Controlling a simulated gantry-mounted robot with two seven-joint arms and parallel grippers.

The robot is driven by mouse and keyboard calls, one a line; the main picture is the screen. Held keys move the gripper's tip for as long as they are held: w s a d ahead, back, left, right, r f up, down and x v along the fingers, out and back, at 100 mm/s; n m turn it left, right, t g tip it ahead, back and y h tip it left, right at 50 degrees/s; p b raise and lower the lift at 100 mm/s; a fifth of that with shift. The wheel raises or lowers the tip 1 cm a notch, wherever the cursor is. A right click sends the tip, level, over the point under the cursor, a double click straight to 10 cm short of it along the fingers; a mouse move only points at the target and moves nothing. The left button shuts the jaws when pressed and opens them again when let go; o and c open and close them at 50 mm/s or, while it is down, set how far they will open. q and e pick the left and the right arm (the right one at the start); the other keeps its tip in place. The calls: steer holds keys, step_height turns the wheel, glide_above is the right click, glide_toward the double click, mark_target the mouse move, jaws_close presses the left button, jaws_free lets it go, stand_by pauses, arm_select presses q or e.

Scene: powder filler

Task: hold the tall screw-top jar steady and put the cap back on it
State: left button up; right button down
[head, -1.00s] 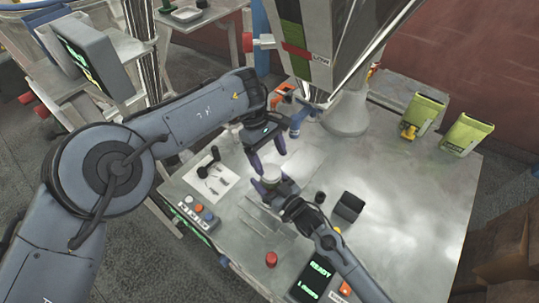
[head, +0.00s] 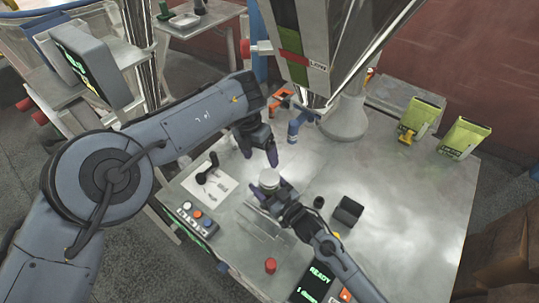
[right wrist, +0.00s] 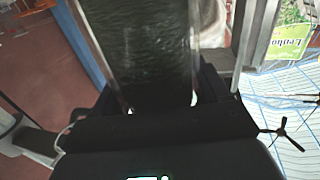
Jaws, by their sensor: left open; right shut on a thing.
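The jar (head: 270,187) stands upright at the middle of the metal table, small in the head view. A pale round top (head: 269,177) shows on it; it looks like the cap, but I cannot tell how tightly it sits. My right gripper (head: 271,194) is shut around the jar's body from the front right. In the right wrist view the dark, glassy jar body (right wrist: 150,50) fills the space between the fingers, its top out of frame. My left gripper (head: 259,152) is open, appears empty, and is apart from the jar, above and slightly left of it.
A sheet with a black tool (head: 208,168) and a button panel (head: 197,217) lie left. A dark box (head: 347,211), red knob (head: 270,265) and display (head: 316,283) are nearby. Green bags (head: 421,115) stand at the back right.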

mark_target(269, 177)
arm_select(q)
steer(key=s+r+n+y, duration=0.1)
steer(key=n, duration=1)
steer(key=s+d+r+n+t, duration=0.1)
steer(key=n, duration=1.1)
steer(key=s+d+r+n+y, duration=0.1)
steer(key=n, duration=1)
steer(key=shift+r+n+y, duration=0.3)
steer(key=shift+r+n, duration=0.05)
steer(key=shift+n, duration=0.05)
steer(key=shift+s+d+f, duration=0.1)
steer(key=shift+s+d, duration=0.1)
steer(key=shift+d, duration=0.2)
steer(key=shift+f, duration=4)
